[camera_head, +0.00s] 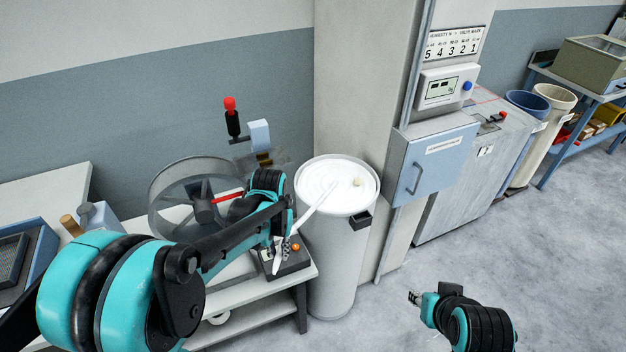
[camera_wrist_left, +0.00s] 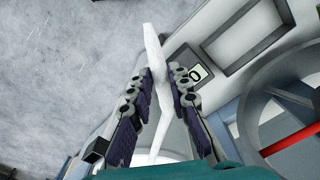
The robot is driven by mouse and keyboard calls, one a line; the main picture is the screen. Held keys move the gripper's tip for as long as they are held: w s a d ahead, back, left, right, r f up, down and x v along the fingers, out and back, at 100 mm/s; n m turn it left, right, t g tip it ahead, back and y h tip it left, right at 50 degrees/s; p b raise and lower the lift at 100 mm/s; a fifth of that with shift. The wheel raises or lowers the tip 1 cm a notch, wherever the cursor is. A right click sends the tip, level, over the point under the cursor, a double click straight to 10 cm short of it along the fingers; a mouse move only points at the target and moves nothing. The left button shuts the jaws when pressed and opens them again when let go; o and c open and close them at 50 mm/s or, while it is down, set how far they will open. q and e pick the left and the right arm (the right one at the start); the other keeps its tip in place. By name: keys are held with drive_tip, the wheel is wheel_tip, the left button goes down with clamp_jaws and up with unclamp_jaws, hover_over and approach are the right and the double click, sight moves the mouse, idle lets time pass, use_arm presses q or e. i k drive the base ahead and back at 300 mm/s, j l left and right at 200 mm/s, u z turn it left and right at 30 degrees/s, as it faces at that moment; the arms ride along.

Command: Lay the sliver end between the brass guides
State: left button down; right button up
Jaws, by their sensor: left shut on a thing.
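The white sliver (camera_head: 318,200) runs from the coil in a tall white can (camera_head: 335,270) up to my left gripper (camera_head: 283,243). In the left wrist view my left gripper (camera_wrist_left: 167,82) is shut on the sliver (camera_wrist_left: 158,60), with one finger on each side. The sliver's free end (camera_wrist_left: 150,32) sticks out past the fingertips; in the head view it hangs below the gripper. A small brass-coloured part (camera_head: 264,158) shows under a light blue block behind the arm; I cannot tell whether it is the guides. My right gripper (camera_head: 415,297) is apart at lower right, its jaws too small to read.
A large grey wheel (camera_head: 165,200) with a red spoke stands on the bench (camera_head: 240,292), partly behind my left arm. A dark device (camera_head: 292,266) with an orange button sits at the bench corner. A pillar (camera_head: 365,80) stands behind the can. The floor at right is clear.

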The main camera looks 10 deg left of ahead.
sight(194, 172)
drive_tip(key=i+l+u, duration=0.15)
drive_tip(key=l, duration=0.25)
drive_tip(key=i+l+u, duration=0.2)
drive_tip(key=l, duration=0.2)
drive_tip(key=i+l+u, duration=0.15)
drive_tip(key=l, duration=0.3)
drive_tip(key=l+u, duration=0.15)
drive_tip(key=l, duration=0.3)
drive_tip(key=i+l, duration=0.7)
